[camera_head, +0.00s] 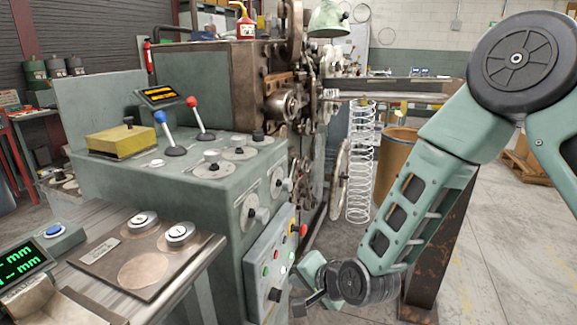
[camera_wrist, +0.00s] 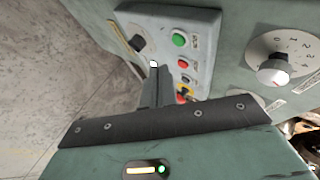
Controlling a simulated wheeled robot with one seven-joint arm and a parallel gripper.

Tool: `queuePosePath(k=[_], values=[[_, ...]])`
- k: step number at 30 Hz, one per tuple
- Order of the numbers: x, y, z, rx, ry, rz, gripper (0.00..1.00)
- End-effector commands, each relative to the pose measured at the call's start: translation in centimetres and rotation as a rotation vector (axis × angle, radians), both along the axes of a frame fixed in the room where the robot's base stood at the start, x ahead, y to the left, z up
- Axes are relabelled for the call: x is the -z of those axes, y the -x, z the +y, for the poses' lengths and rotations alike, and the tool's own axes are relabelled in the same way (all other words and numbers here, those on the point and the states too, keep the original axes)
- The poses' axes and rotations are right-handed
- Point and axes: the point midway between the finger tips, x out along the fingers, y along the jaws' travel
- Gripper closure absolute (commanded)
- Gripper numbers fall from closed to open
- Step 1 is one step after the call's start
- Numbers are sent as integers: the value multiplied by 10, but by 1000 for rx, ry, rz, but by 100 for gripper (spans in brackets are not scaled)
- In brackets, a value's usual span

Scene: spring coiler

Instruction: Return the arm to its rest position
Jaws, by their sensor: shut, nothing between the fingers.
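My gripper (camera_head: 303,303) is low at the front of the green spring coiler, beside its button panel (camera_head: 275,262). My arm reaches down to it from the upper right, bent at the elbow. In the wrist view my gripper (camera_wrist: 157,75) is shut and empty, its dark fingers pointing towards the button panel (camera_wrist: 205,50). The panel shows a green button (camera_wrist: 179,40), a red button (camera_wrist: 181,65) and a small lit white button (camera_wrist: 153,63) close to the fingertips. I cannot tell whether the fingertips touch the panel.
The console (camera_head: 205,185) carries a blue-knobbed lever (camera_head: 165,128), a red-knobbed lever (camera_head: 198,115) and several dials. A long wire coil (camera_head: 361,165) hangs behind, near a brown bin (camera_head: 398,160). A rusty post (camera_head: 437,245) stands behind my forearm. Open floor (camera_head: 510,260) lies to the right.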

Motion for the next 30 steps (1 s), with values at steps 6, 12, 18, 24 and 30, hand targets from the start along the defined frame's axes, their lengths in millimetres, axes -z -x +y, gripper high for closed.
queuePosePath(k=[6,12,18,24,30], values=[[-88,69,-11,-361,318,18,100],[-153,145,-46,-690,584,61,100],[-205,218,-93,-982,778,123,100],[-229,257,-122,-1141,861,171,100],[-230,264,-128,-1170,873,183,100]])
